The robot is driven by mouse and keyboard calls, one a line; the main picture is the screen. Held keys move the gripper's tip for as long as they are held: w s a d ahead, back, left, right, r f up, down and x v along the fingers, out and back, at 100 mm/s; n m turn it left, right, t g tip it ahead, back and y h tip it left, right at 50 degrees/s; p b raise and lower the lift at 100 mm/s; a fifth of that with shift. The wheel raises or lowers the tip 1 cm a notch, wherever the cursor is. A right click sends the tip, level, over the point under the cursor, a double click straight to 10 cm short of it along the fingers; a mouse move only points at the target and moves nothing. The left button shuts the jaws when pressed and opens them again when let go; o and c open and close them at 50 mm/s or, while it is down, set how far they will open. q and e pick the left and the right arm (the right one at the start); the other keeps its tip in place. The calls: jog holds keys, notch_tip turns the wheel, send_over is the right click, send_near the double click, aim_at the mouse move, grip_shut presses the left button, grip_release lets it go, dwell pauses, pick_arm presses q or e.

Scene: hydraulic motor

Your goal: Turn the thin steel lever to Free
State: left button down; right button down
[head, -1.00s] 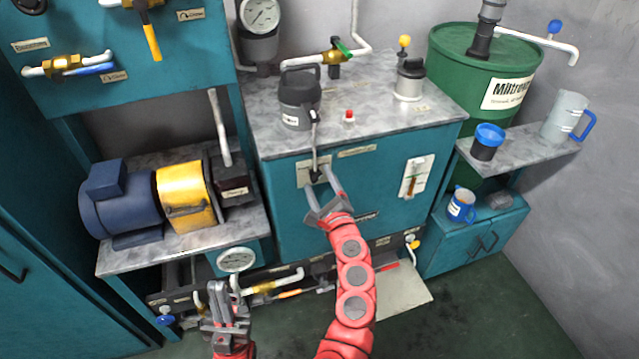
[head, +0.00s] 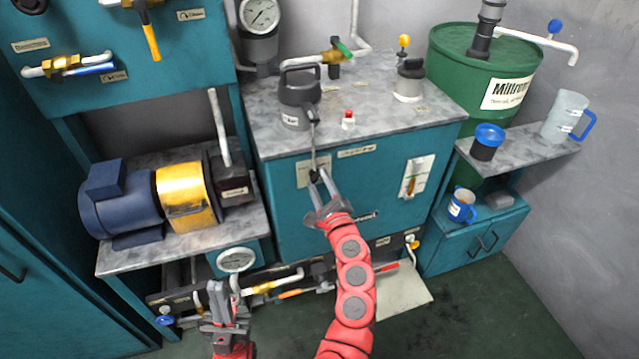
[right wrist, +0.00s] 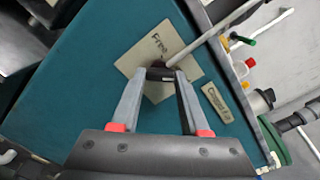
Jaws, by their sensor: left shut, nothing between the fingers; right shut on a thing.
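The thin steel lever (head: 313,148) stands nearly upright in front of a pale label plate (head: 303,172) on the teal cabinet's front. In the right wrist view the lever's rod (right wrist: 212,32) runs up and right from a dark hub, and "Free" is written on the plate (right wrist: 143,55) to the left of the rod. My right gripper (head: 320,174) is shut at the lever's lower end, on the dark hub (right wrist: 160,73); the fingertips hide part of it. My left gripper (head: 217,289) is shut and empty, low at the left, well away from the lever.
A dark grey jug (head: 298,92) and a red button (head: 348,118) stand on the cabinet top above the lever. A motor with a yellow housing (head: 186,193) stands at the left.

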jog(key=n+b, duration=0.1)
jog(key=n, duration=0.3)
jog(key=shift+a, duration=0.1)
jog(key=n, duration=0.4)
jog(key=shift+n+b, duration=0.35)
jog(key=shift+n, duration=0.05)
jog(key=n, duration=0.4)
jog(key=shift+n+b, duration=0.3)
jog(key=shift+b, duration=0.05)
jog(key=shift+n, duration=2)
jog(key=shift+c, duration=2)
grip_release()
